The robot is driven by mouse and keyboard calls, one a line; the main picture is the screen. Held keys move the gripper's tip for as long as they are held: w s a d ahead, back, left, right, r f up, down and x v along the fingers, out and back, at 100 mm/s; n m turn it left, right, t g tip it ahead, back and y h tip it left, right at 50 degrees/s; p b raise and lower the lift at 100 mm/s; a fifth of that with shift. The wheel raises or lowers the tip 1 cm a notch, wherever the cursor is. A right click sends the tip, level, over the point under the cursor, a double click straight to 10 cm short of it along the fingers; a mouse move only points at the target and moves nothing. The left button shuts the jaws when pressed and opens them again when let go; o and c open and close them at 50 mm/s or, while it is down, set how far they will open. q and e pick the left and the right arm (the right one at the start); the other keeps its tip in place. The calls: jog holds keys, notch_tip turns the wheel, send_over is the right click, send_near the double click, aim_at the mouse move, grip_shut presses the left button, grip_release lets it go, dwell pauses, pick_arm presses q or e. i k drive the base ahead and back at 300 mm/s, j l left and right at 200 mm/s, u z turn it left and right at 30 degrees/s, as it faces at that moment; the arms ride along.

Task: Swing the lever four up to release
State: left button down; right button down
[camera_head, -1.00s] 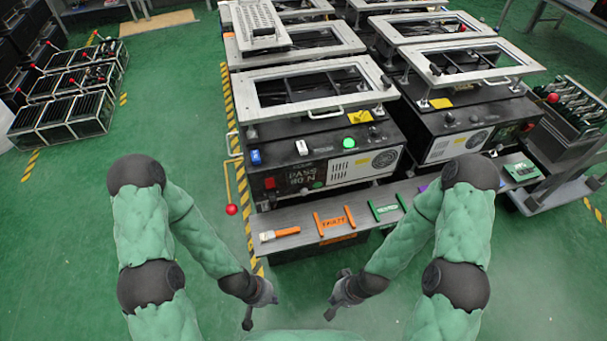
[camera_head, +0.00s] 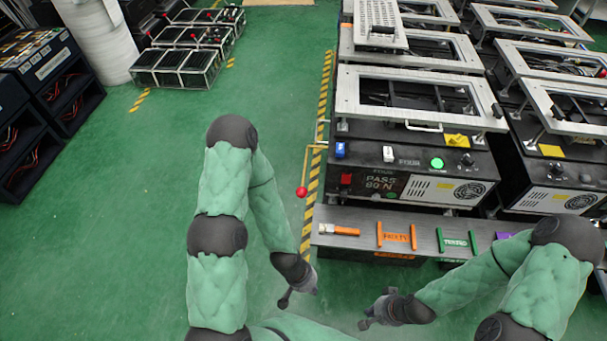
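The lever (camera_head: 304,165) is a thin yellow-orange rod with a red ball knob (camera_head: 301,192) at its lower end. It hangs down at the left side of the nearest test fixture (camera_head: 400,150), whose small front label appears to read "FOUR". My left gripper (camera_head: 284,302) is low in front of the bench, below the knob and well apart from it. My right gripper (camera_head: 364,323) is to its right, also low and away from the lever. Both grippers look empty, but they are too small and dark to tell whether their fingers are open.
A grey bench shelf (camera_head: 340,215) in front of the fixture holds a brush (camera_head: 340,230), orange and green handles and labels. More fixtures stand behind and to the right. Racks with red knobs (camera_head: 185,60) are at the back left.

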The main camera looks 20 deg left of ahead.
aim_at(302, 192)
jog(key=k+j+u, duration=0.1)
jog(key=j+u, duration=0.35)
jog(key=j, duration=0.95)
